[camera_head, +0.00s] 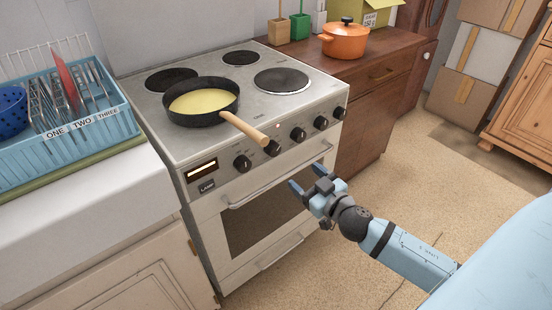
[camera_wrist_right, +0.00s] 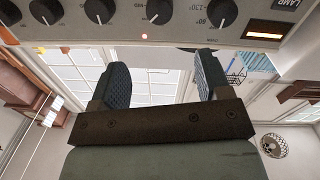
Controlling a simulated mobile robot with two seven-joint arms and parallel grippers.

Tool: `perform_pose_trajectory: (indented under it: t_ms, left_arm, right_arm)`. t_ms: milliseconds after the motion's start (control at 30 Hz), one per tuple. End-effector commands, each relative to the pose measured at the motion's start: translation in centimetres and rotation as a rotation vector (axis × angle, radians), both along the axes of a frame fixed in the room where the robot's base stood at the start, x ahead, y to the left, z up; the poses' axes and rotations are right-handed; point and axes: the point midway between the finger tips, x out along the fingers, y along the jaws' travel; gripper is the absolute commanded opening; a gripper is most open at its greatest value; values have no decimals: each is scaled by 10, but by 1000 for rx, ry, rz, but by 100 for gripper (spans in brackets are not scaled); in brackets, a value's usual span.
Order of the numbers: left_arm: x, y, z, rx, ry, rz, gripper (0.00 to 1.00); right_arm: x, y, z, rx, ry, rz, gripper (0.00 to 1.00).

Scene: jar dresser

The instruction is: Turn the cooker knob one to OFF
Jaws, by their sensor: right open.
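The white cooker (camera_head: 210,212) has a row of several dark knobs along its front panel, among them the leftmost knob (camera_head: 242,163) next to the lit display and a middle knob (camera_head: 298,134). I cannot read which is knob one. My right gripper (camera_head: 308,180) is open and empty in front of the oven door, below the knobs and apart from them. In the right wrist view, which looks upside down, the open fingers (camera_wrist_right: 162,78) point toward the panel, with knobs (camera_wrist_right: 160,11) along the top edge and a small red light (camera_wrist_right: 144,36). My left gripper is out of view.
A frying pan (camera_head: 190,118) with yellow contents sits on the front left burner, its wooden handle (camera_head: 246,128) reaching out over the knobs. The oven door handle (camera_head: 275,180) runs below the panel. A dish rack (camera_head: 98,135) stands left; an orange pot (camera_head: 344,46) stands right.

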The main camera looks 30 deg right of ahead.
Motion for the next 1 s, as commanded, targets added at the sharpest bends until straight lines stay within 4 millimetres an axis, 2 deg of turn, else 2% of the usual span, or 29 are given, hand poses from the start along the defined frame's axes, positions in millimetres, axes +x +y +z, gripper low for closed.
perform_pose_trajectory:
  t_ms: [600, 800, 1000]
  left_arm:
    - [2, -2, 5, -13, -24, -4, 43]
    - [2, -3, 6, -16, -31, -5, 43]
    - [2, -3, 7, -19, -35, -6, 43]
  right_arm:
    - [103, 3, 2, -4, -1, -1, 71]
    - [124, 4, 1, 0, 2, -1, 71]
    - [130, 4, 0, 0, 3, -1, 71]
